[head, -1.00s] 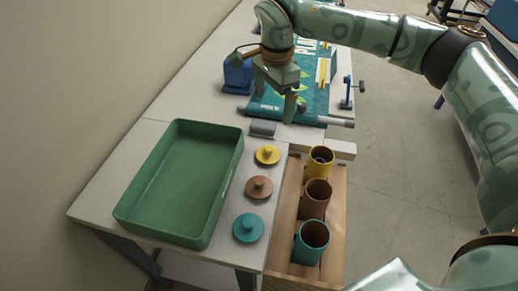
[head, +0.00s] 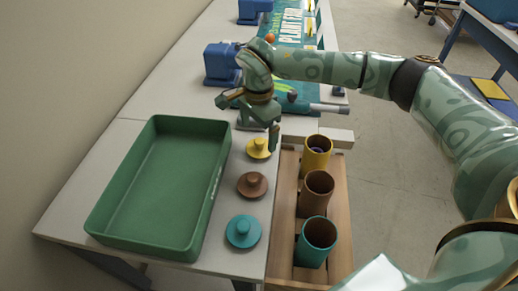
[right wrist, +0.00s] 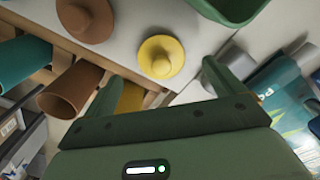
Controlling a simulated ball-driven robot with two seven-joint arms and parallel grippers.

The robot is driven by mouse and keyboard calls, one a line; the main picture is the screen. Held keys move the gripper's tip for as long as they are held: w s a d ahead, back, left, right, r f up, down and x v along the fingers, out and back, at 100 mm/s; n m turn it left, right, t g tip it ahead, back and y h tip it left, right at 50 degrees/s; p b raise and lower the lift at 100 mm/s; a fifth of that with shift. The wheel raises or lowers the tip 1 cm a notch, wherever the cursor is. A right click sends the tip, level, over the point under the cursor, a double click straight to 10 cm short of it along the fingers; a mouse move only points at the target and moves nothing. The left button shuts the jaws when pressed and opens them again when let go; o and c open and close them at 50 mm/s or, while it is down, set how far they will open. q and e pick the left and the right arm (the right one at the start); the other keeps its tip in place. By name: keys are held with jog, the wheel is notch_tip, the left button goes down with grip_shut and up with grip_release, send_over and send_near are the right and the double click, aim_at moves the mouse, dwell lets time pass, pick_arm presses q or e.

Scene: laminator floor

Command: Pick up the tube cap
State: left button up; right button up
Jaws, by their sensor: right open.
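Three round tube caps with knobs lie in a row on the pale table: a yellow cap (head: 259,148), a brown cap (head: 252,185) and a teal cap (head: 243,231). My right gripper (head: 256,128) is open and empty, just above and behind the yellow cap. In the right wrist view the yellow cap (right wrist: 160,58) shows between and beyond the open fingers (right wrist: 165,85), apart from them. The brown cap (right wrist: 86,18) is at upper left there. In the head view the gripper overlaps the far side of the yellow cap. My left gripper is not in view.
A green tray (head: 98,222) stands left of the caps, empty. Right of them, a wooden rack (head: 283,215) holds a yellow tube (head: 317,155), a brown tube (head: 316,196) and a teal tube (head: 315,243), all open-topped. A blue device (head: 220,65) stands behind.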

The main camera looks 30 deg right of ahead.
aim_at(260, 140)
jog(key=f, duration=0.1)
jog(key=f+b, duration=0.1)
jog(key=f, duration=0.3)
jog(key=shift+w+d+f+b, duration=0.1)
jog(key=shift+w+d+b, duration=0.05)
jog(key=shift+d+b, duration=0.25)
jog(key=shift+a, duration=0.1)
jog(key=c, duration=1)
jog(key=shift+c, duration=0.2)
